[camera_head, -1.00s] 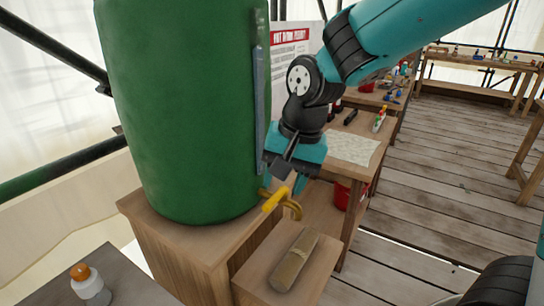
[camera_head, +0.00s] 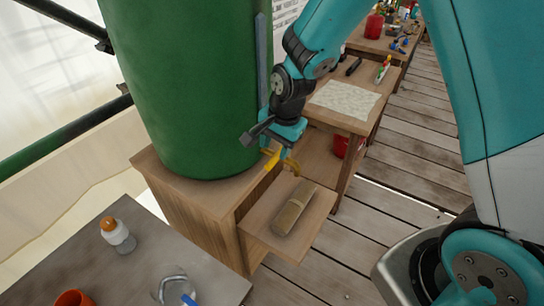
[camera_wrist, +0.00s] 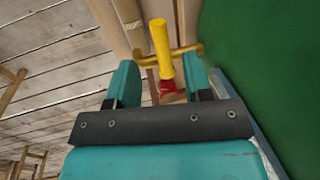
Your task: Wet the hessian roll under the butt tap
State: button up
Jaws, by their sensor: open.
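The hessian roll (camera_head: 293,207) is a tan cylinder lying on a low wooden stand (camera_head: 262,228), below and in front of the tap. The brass tap (camera_head: 292,167) with its yellow lever (camera_head: 272,160) sticks out near the bottom of the green butt (camera_head: 185,90). My gripper (camera_head: 282,150) is open just above the tap. In the wrist view my gripper (camera_wrist: 161,68) has its two teal fingers apart, with the yellow lever (camera_wrist: 159,38) showing between them. I cannot tell whether they touch it. No water shows at the spout.
The butt stands on a wooden plinth (camera_head: 190,215).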

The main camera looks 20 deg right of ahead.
aim_at(272, 162)
jog(key=f, duration=0.3)
jog(key=w+f, duration=0.1)
jog(key=f, duration=0.1)
jog(key=shift+a+f+p, duration=0.25)
jog(key=shift+a+p, duration=0.05)
jog(key=shift+a, duration=0.05)
grip_shut()
